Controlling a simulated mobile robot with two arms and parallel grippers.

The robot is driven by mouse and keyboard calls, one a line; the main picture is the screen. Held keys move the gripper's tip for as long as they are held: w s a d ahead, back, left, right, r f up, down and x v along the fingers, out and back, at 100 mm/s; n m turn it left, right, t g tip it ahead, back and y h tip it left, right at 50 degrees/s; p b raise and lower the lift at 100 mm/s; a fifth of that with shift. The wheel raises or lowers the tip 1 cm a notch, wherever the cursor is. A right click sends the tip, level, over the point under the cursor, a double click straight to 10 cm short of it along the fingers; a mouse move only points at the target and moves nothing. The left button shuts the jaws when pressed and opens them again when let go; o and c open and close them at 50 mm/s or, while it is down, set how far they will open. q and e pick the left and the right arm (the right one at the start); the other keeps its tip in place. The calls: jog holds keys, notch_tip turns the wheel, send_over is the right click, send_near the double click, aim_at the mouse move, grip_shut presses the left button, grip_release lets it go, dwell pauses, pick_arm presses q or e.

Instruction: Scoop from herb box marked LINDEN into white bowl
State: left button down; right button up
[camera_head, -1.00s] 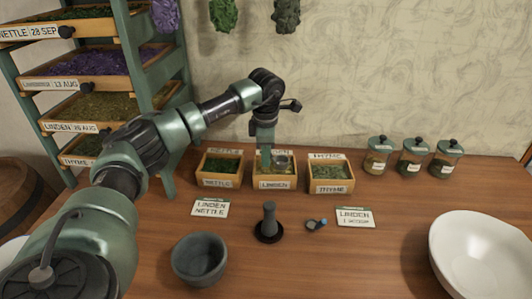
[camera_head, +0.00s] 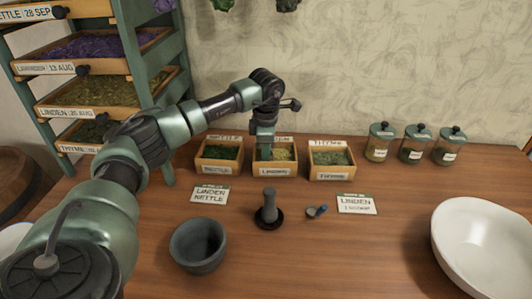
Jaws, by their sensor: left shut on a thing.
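The herb box marked LINDEN (camera_head: 276,172) is the middle of three small wooden boxes at the back of the table, with yellow-green herb inside. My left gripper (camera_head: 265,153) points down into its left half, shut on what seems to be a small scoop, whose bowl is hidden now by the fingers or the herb. The white bowl (camera_head: 487,246) stands at the right front edge, partly cut off; its visible inside looks empty. My right gripper is not in view.
The NETTLE box (camera_head: 217,170) and THYME box (camera_head: 330,176) flank LINDEN. Several lidded jars (camera_head: 413,145) stand back right. A drawer rack (camera_head: 100,90) stands left.

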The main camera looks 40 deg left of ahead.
pick_arm(q)
jog(key=shift+s+a, duration=0.1)
dwell(0.5)
jog(key=shift+s+a, duration=0.65)
jog(key=shift+a, duration=0.25)
jog(key=shift+r+p, duration=0.15)
jog(key=shift+p, duration=0.2)
notch_tip(320, 180, up, 8)
jog(key=p, duration=0.6)
